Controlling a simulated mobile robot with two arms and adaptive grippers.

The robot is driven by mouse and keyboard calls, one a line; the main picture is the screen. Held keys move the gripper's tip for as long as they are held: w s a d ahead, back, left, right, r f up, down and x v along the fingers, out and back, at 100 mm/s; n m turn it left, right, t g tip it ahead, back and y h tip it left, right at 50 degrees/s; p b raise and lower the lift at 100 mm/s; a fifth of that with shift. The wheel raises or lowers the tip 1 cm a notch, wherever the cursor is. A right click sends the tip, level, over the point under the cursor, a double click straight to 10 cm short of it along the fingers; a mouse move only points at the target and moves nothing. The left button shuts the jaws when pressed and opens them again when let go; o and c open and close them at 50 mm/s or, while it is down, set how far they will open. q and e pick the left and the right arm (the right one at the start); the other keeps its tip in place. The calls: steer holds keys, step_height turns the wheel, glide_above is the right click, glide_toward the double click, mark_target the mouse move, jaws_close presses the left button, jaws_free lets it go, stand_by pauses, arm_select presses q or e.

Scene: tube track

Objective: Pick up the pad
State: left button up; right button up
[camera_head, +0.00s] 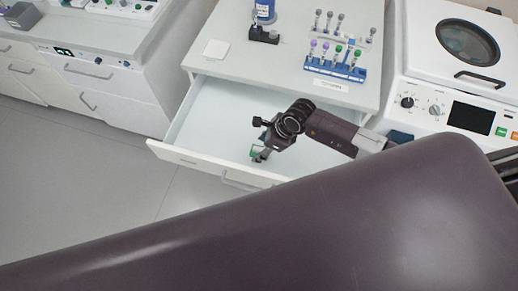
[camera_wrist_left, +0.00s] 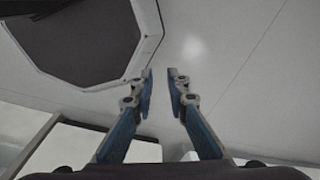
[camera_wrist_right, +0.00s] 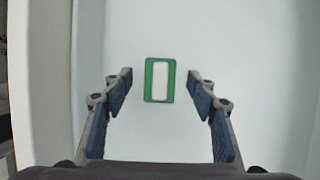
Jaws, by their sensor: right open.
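The pad (camera_wrist_right: 159,80), a small white rectangle with a green border, lies flat on the white drawer floor. In the head view its green edge (camera_head: 255,150) shows partly behind my right gripper (camera_head: 263,154). In the right wrist view my right gripper (camera_wrist_right: 161,83) is open and empty. Its two fingertips are on either side of the pad, with a gap on each side; I cannot tell how high they are above it. My left gripper (camera_wrist_left: 161,77) is open and empty in the left wrist view, away from the pad. It does not show in the head view.
The pad is inside an open drawer (camera_head: 172,145), whose walls surround my right gripper. Above it, the counter (camera_head: 260,61) bears a blue tube rack (camera_head: 335,70), a white rack and a white square (camera_head: 216,49). A centrifuge-like machine (camera_head: 455,95) stands at right. My arm hides the foreground.

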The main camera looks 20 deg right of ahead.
mark_target(259, 149)
steer(key=shift+x, duration=0.9)
arm_select(q)
steer(key=shift+s+a+r, duration=0.2)
steer(key=shift+a, duration=0.35)
arm_select(e)
steer(key=shift+c, duration=0.4)
steer(key=c, duration=1)
arm_select(q)
steer(key=shift+s, duration=0.1)
arm_select(e)
steer(key=shift+o, duration=0.2)
steer(key=shift+r, duration=0.15)
